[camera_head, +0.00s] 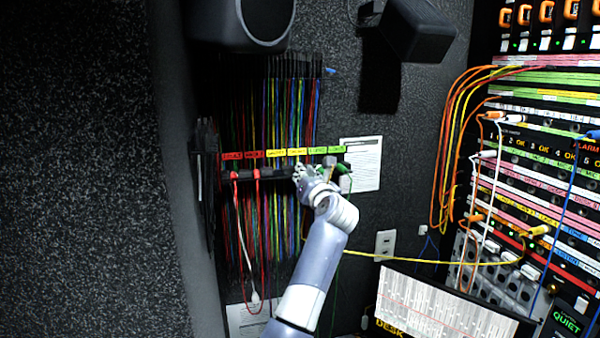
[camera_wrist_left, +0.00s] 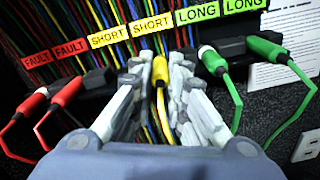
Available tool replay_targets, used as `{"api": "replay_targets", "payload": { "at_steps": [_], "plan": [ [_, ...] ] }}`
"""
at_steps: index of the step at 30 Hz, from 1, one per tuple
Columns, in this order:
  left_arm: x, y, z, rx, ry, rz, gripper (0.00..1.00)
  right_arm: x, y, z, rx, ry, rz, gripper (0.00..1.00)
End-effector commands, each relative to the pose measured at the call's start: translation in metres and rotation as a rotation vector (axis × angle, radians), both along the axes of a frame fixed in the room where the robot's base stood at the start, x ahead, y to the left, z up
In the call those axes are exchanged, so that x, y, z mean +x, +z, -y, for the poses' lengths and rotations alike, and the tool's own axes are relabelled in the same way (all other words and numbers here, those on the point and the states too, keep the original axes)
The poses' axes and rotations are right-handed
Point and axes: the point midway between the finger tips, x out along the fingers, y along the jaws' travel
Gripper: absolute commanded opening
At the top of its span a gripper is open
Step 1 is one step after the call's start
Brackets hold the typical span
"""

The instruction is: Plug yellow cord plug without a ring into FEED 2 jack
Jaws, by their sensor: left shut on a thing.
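My left gripper (camera_head: 302,172) is at the cord rack on the back wall, below the yellow SHORT labels (camera_wrist_left: 130,33). In the left wrist view its fingers (camera_wrist_left: 159,64) are shut on a yellow plug (camera_wrist_left: 160,70) at the rack, with its yellow cord hanging down between them. No white ring shows on the visible part of this plug, but the fingers cover its sides. Another yellow plug (camera_head: 539,230) is at the patch panel on the right, with a yellow cord running left from it. I cannot read which jack is FEED 2. My right gripper is out of view.
Red plugs (camera_wrist_left: 66,91) hang left of the gripper and green plugs (camera_wrist_left: 265,48) right of it, close by. The patch panel (camera_head: 545,145) has several cords across its front. A DESK panel (camera_head: 440,305) stands below. A speaker (camera_head: 418,30) hangs above.

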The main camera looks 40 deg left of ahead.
Motion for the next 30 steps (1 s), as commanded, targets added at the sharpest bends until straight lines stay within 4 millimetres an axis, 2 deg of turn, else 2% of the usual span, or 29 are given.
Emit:
{"api": "replay_targets", "payload": {
  "at_steps": [11, 30],
  "plan": [
    [0.000, 0.002, 0.000, -0.001, 0.000, -0.001, 0.00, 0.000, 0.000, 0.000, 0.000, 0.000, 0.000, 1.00],
    [0.000, 0.024, 0.000, -0.001, 0.000, -0.001, 0.00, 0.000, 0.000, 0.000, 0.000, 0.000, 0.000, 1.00]
  ]
}}
